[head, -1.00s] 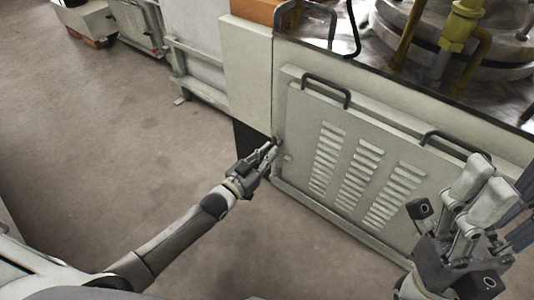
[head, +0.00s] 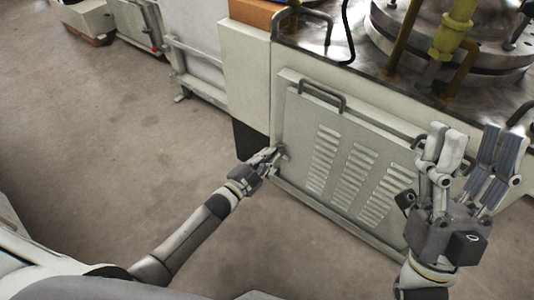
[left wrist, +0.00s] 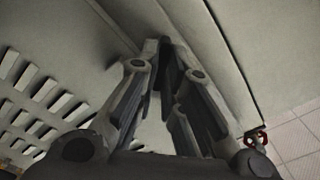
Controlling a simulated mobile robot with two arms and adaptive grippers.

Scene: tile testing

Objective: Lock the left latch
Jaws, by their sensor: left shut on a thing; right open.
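The grey louvred panel (head: 309,115) stands upright on the machine's front. My left gripper (head: 279,152) is at the panel's left edge, shut on the left latch. The latch is mostly hidden by the fingers in the head view. In the left wrist view, the left gripper's fingers (left wrist: 163,55) close together near a panel edge, and the small dark part between their tips is hard to make out. My right gripper (head: 467,142) is open and empty, in front of the panel's right part, with its fingers pointing up.
Dark bar handles sit on the panel's top edge, one at the left (head: 322,95). The metal worktop (head: 335,45) above carries pipes and a round flanged vessel (head: 490,65). The floor (head: 120,150) on the left is clear.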

